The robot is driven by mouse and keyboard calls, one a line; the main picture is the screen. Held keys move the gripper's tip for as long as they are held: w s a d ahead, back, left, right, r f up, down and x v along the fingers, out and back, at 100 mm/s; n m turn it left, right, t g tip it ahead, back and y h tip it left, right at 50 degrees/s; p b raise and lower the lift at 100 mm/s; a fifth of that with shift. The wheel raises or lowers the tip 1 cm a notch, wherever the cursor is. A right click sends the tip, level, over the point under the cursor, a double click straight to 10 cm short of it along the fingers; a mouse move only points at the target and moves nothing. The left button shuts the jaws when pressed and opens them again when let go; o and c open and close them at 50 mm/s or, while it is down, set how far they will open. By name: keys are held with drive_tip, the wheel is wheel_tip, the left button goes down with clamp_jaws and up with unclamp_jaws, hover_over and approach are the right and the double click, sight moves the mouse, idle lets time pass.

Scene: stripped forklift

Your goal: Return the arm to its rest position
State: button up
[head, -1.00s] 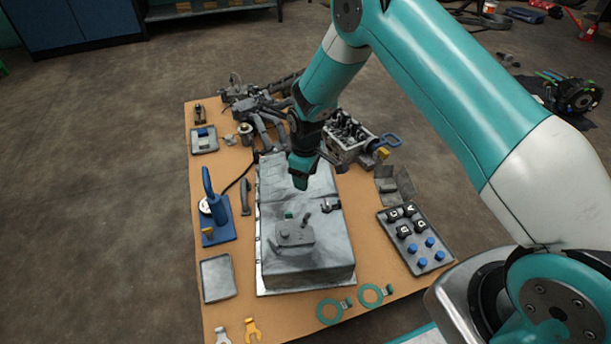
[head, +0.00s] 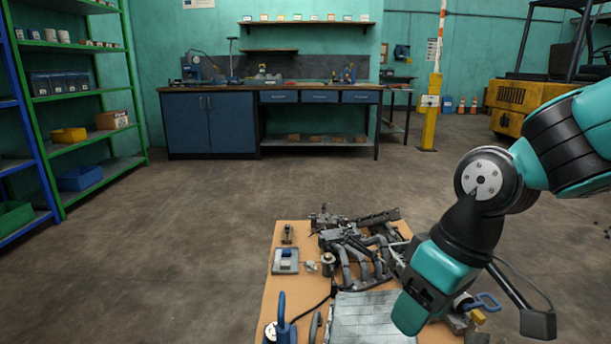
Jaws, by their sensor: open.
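My teal and black arm comes in from the right edge in the head view and bends down at a dark joint. My gripper (head: 420,300) hangs over the right part of the table, above the grey metal block, and holds nothing that I can see. The tan table (head: 268,300) shows only in its far part. The grey metal block (head: 362,318) lies at the bottom edge, partly hidden by my gripper.
On the table are dark engine parts (head: 350,245), a small tray (head: 285,262) and a blue hand tool (head: 282,318). A blue workbench (head: 210,128) stands at the back wall, shelves (head: 90,95) at left, a yellow forklift (head: 520,100) at back right. The floor between is clear.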

drive_tip(key=s+r, duration=0.3)
drive_tip(key=s, duration=0.8)
wheel_tip(320, 180, up, 30)
drive_tip(key=p, duration=3)
drive_tip(key=shift+w+d+r+y+p, duration=0.15)
drive_tip(key=shift+w+r+y+p, duration=0.1)
drive_tip(key=shift+w+y+p, duration=0.15)
